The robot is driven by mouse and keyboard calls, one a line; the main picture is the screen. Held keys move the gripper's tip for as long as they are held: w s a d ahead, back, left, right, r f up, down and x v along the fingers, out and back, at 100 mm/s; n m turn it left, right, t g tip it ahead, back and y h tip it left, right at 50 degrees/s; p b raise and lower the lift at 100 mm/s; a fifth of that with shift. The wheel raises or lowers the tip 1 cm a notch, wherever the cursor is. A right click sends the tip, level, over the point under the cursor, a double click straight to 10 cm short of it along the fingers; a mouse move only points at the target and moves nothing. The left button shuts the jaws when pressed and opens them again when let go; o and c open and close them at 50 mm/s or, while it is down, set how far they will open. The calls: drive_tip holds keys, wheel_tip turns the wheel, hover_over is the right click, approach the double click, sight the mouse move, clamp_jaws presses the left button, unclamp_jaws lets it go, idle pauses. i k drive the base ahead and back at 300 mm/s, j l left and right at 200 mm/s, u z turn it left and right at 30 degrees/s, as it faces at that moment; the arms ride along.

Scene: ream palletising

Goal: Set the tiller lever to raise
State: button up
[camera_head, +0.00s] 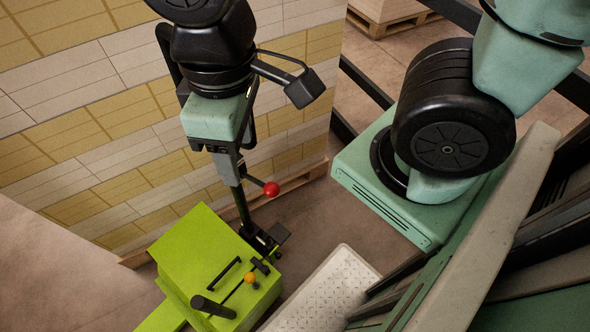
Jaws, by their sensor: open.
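The green pallet truck (190,255) stands low at centre-left. A dark upright post, which looks like its tiller (243,210), rises from its right end and passes behind my gripper. A short lever with a red ball (271,189) sticks out to the right from the post. My gripper (230,172) points down beside the upper post, just up and left of the red ball. Its jaws are open, and the ball is outside them. The fingertips overlap the post, so I cannot tell whether they touch it. An orange knob (249,277) sits on a thin rod on the truck's top.
A tall stack of white and yellow reams (100,110) on a pallet (290,183) stands close behind my gripper. Another loaded pallet (395,20) is at the top. A pale patterned plate (325,290) lies at the bottom centre. Some bare floor shows at the lower left.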

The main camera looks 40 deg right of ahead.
sight(272, 189)
drive_tip(key=k+j+z, duration=0.45)
drive_tip(key=k+z, duration=0.25)
drive_tip(key=k+j+z, duration=0.1)
drive_tip(key=k+z, duration=0.25)
